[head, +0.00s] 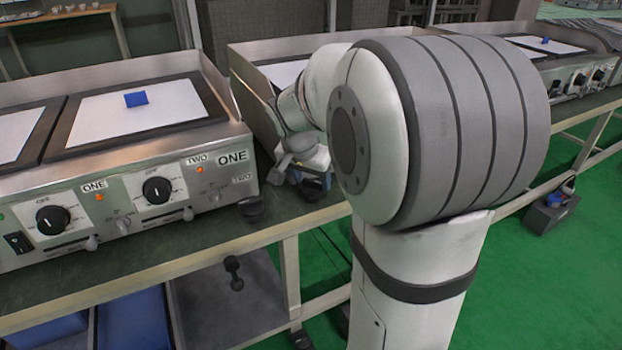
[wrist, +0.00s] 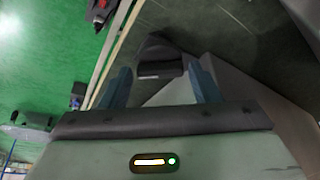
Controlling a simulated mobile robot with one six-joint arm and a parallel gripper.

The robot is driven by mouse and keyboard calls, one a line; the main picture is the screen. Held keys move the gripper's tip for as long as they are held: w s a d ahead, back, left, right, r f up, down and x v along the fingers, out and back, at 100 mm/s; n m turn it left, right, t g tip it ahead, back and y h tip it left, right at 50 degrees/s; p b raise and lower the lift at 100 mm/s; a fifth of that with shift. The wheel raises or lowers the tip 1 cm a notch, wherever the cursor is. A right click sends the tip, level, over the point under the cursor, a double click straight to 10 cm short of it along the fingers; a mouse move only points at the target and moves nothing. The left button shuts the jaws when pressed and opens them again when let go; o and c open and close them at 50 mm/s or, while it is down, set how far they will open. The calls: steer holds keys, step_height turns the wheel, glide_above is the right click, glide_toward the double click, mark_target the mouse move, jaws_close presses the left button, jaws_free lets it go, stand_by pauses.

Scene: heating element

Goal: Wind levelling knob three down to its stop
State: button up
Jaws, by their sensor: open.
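My gripper (wrist: 158,68) is open, its two blue-grey fingers apart. A dark round knob (wrist: 160,50) with a pale strip on its near edge sits between and just beyond the fingertips in the wrist view. I cannot read a number on it, and I cannot tell whether the fingers touch it. In the head view my gripper (head: 312,184) is low beside the middle heating unit, mostly hidden by my arm. A black round knob (head: 251,208) stands at the lower right corner of the unit marked ONE. No label saying three is visible.
The unit marked ONE (head: 140,192) stands at left, with a blue block (head: 136,99) on its white plate. The middle unit (head: 258,112) is largely behind my arm. Another unit (head: 570,75) stands at right. The green bench top (head: 165,238) has a narrow clear front strip.

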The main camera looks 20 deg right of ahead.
steer(key=shift+c, duration=0.2)
steer(key=c, duration=0.7)
steer(key=n+p, duration=0.2)
steer(key=shift+s+d+r+n+t+y+p, duration=0.15)
steer(key=shift+r+n+t+y+p, duration=0.05)
steer(key=shift+n+t+y+p, duration=0.2)
steer(key=n+p, duration=0.2)
steer(key=shift+d+n+y, duration=0.1)
steer(key=shift+n+y, duration=0.2)
steer(key=shift+y, duration=0.1)
steer(key=shift+d+f+n+t+y+p, duration=0.15)
steer(key=shift+n+t+y+p, duration=0.25)
steer(key=shift+n+p, duration=0.55)
steer(key=shift+f+n+y+b, duration=0.1)
steer(key=shift+n+y+b, duration=0.4)
steer(key=shift+n, duration=0.75)
